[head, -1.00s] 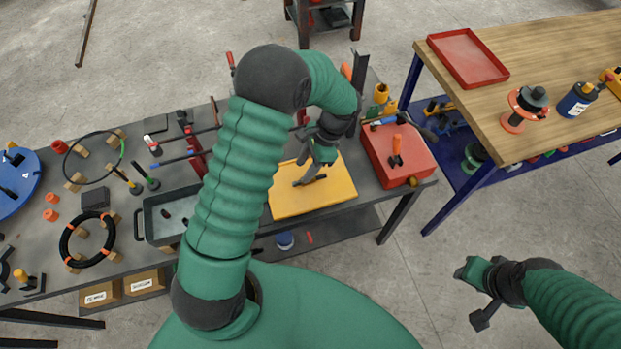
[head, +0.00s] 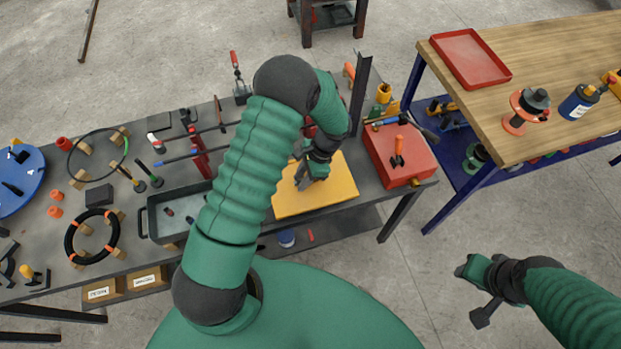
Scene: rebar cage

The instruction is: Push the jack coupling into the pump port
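My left gripper (head: 304,181) points down over the yellow board (head: 340,192) on the dark workbench. Its fingers are small and dark, and I cannot tell whether they are shut or hold anything. My own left arm crosses in front of the bench middle and hides part of it. I cannot make out the jack coupling or the pump port for certain. A coiled black hose (head: 111,242) with orange clips lies at the bench's left. My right gripper (head: 474,291) is open and empty above the bare floor at lower right, away from both benches.
A red case (head: 418,167) with an orange-handled tool stands right of the board. A grey tray (head: 152,222) lies left of my arm. A dark upright post (head: 359,95) rises behind the board. A wooden table (head: 550,60) with a red tray stands at right.

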